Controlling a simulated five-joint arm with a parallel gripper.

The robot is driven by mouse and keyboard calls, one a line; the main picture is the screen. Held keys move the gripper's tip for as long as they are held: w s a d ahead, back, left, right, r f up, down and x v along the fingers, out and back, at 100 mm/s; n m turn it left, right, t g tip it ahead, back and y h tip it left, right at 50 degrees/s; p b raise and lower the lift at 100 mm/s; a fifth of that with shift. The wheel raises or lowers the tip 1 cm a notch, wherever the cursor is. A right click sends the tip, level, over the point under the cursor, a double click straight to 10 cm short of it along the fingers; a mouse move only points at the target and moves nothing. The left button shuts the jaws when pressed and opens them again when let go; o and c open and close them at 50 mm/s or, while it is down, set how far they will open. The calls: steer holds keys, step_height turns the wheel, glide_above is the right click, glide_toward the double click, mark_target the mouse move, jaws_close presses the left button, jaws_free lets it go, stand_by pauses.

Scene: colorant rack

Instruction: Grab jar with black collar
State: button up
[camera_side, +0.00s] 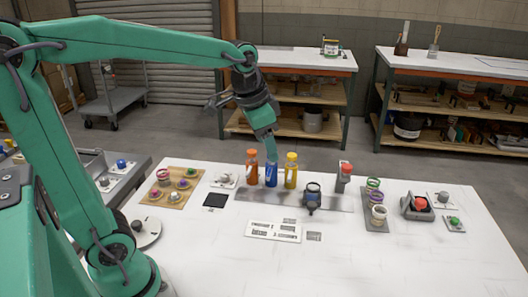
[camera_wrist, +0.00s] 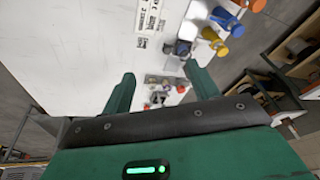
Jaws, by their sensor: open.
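A small dark and pale jar-like piece (camera_side: 313,191) with a dark band stands right of the bottles in the side view. It also shows as a dark piece (camera_wrist: 182,48) in the wrist view, beyond the right fingertip. I cannot tell for sure that its band is a black collar. My gripper (camera_side: 270,150) points down over the table's back edge, by the top of the blue bottle (camera_side: 271,175). In the wrist view my gripper (camera_wrist: 158,70) has its two green fingers wide apart, with nothing between them.
An orange bottle (camera_side: 252,168) and a yellow bottle (camera_side: 291,171) flank the blue one. A wooden board (camera_side: 150,199) with colored-ring jars is at left. A narrow rack (camera_side: 375,226) with ringed jars and a grey red-button box (camera_side: 417,213) are at right. The front is mostly clear.

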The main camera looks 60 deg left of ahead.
steer(key=w+a+f+m+g, duration=0.1)
steer(key=w+f, duration=0.2)
steer(key=w, duration=0.3)
steer(key=w+a+f+m+g, duration=0.1)
steer(key=w+f+m, duration=0.1)
steer(key=w, duration=0.4)
steer(key=m+g, duration=0.1)
steer(key=m, duration=0.2)
glide_toward(313, 187)
steer(key=f, duration=0.1)
steer(key=shift+s+d+f, duration=0.15)
steer(key=shift+d+f, duration=0.1)
steer(key=shift+f, duration=0.4)
steer(key=shift+s+d+f, duration=0.2)
steer(key=shift+f, duration=0.5)
steer(key=shift+s+f, duration=0.1)
steer(key=shift+f, duration=2.5)
steer(key=c, duration=1.1)
steer(key=shift+r, duration=0.1)
